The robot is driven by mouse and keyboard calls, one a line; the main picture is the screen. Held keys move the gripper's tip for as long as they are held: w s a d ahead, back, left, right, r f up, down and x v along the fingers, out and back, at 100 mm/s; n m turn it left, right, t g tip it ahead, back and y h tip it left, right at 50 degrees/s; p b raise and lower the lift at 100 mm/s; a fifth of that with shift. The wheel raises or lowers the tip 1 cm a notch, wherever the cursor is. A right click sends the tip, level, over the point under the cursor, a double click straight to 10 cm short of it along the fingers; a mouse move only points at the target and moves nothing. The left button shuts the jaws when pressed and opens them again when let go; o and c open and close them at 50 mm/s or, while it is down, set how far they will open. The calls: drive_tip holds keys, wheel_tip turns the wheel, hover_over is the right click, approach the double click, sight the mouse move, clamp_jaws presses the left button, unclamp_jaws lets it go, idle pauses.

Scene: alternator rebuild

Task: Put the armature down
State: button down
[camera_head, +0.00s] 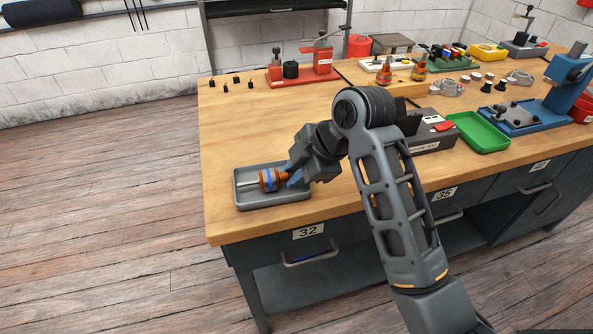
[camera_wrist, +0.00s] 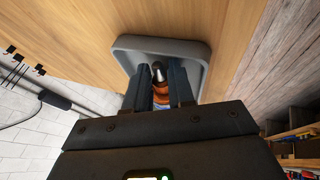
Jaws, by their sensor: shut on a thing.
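The armature (camera_head: 268,180) has an orange-copper and blue body with a pale shaft pointing left. It lies level in or just above the grey tray (camera_head: 275,203) at the front left of the workbench; I cannot tell if it touches the tray floor. My gripper (camera_head: 294,176) is shut on the armature's right end. In the wrist view, the two dark fingers (camera_wrist: 160,85) stand on either side of the armature (camera_wrist: 158,72), with the grey tray (camera_wrist: 195,50) around and behind it. The fingers and gripper body hide part of the armature.
A red press fixture (camera_head: 305,68) and several small black parts stand at the back left. A grey test box (camera_head: 433,132), a green tray (camera_head: 480,131) and a blue press (camera_head: 530,110) stand to the right. Bare wooden bench (camera_head: 235,125) lies behind the grey tray; its front edge is close.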

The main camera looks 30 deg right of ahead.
drive_tip(key=shift+s+f, duration=0.2)
drive_tip(key=shift+f, duration=0.45)
drive_tip(key=c, duration=1.2)
unclamp_jaws()
drive_tip(key=shift+f, duration=0.15)
drive_tip(key=shift+c, duration=0.2)
drive_tip(key=shift+r, duration=0.5)
drive_tip(key=p+v, duration=0.4)
drive_tip(key=v, duration=0.8)
drive_tip(key=shift+w+r, duration=0.3)
drive_tip(key=shift+r, duration=0.15)
